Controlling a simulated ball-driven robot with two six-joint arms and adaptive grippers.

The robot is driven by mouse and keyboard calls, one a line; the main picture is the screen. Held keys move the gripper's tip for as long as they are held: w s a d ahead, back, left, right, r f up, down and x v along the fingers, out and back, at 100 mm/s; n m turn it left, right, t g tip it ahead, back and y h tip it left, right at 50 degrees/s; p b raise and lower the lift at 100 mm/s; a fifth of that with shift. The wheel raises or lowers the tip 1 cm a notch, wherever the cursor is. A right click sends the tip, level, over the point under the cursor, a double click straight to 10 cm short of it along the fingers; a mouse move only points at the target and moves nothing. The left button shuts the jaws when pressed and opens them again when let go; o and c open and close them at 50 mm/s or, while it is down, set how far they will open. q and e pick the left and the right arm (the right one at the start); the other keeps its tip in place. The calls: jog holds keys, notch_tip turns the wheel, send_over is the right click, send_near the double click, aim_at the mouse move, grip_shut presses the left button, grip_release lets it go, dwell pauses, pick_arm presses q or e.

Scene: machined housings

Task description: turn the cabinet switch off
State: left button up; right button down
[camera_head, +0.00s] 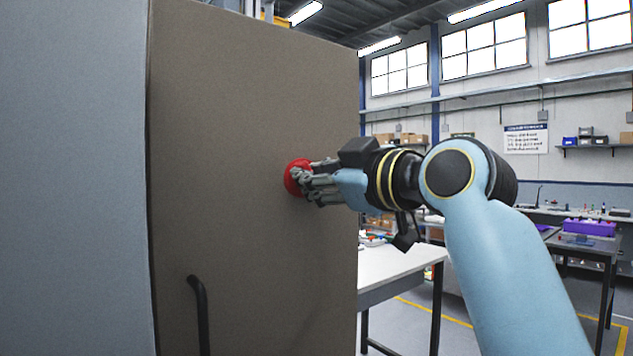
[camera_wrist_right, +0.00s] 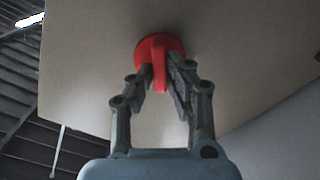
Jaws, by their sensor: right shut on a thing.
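The cabinet (camera_head: 250,110) is a tall brown-grey box that fills the left and middle of the head view. Its red round switch (camera_head: 293,177) sits on the side facing my right arm. In the right wrist view the red switch (camera_wrist_right: 158,50) shows a raised bar handle across its face. My right gripper (camera_head: 308,182) is at the switch, and its fingers (camera_wrist_right: 165,85) are on both sides of the bar, shut on it. The fingers partly cover the switch in the head view. My left gripper is not in view.
A black handle (camera_head: 200,310) is low on the cabinet. A white table (camera_head: 395,268) stands to the right behind the cabinet. Workbenches with a purple bin (camera_head: 588,227) are farther back at the right. Open floor lies between them.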

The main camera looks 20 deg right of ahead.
jog(key=n+b, duration=0.1)
jog(key=n, duration=0.2)
jog(key=n+b, duration=0.1)
jog(key=n, duration=0.3)
jog(key=n+b, duration=0.1)
jog(key=n, duration=0.2)
jog(key=shift+a+f+b, duration=0.1)
jog(key=shift+f+b, duration=0.2)
jog(key=shift+b, duration=0.05)
jog(key=shift+n, duration=0.5)
jog(key=c, duration=1.3)
grip_release()
jog(key=shift+s, duration=0.15)
jog(key=v, duration=0.7)
jog(key=shift+s+r, duration=0.1)
